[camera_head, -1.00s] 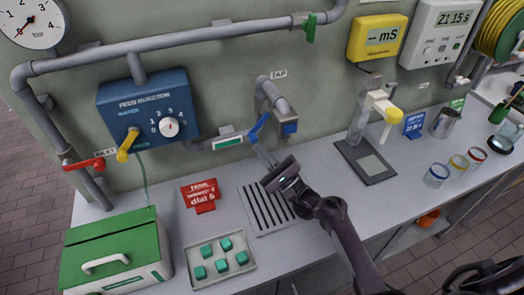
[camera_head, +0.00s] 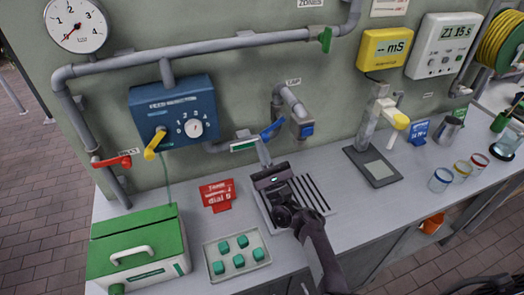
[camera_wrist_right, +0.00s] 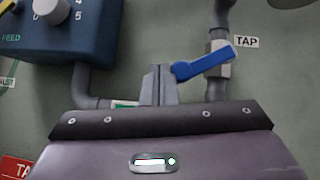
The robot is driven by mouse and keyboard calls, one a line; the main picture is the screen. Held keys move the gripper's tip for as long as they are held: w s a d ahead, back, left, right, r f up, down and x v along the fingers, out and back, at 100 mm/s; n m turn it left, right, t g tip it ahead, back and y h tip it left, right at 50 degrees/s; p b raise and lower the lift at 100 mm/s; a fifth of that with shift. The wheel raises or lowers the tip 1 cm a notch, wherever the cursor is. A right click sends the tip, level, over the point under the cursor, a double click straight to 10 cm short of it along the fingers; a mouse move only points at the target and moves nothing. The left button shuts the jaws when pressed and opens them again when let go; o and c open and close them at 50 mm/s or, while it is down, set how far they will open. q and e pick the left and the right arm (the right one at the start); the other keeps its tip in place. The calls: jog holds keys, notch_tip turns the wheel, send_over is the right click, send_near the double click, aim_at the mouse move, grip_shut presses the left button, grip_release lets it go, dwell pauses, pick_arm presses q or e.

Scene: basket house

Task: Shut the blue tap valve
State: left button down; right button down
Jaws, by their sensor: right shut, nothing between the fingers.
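The blue tap valve lever (camera_head: 272,129) sits on the grey tap pipe at the wall, under the TAP label. In the right wrist view the lever (camera_wrist_right: 205,63) slants, its left end lower, across the pipe's grey valve body (camera_wrist_right: 217,62). My right gripper (camera_head: 263,153) is shut and empty, just below and left of the lever. In the wrist view its fingertips (camera_wrist_right: 158,83) point up beside the lever's left end; I cannot tell whether they touch. My left gripper is not in view.
A blue feed injector box (camera_head: 172,110) with a yellow lever is left of the tap. A red sign (camera_head: 217,195), a tray of teal cubes (camera_head: 263,252) and a green box (camera_head: 135,235) stand on the counter. A dispenser stand (camera_head: 370,125) is to the right.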

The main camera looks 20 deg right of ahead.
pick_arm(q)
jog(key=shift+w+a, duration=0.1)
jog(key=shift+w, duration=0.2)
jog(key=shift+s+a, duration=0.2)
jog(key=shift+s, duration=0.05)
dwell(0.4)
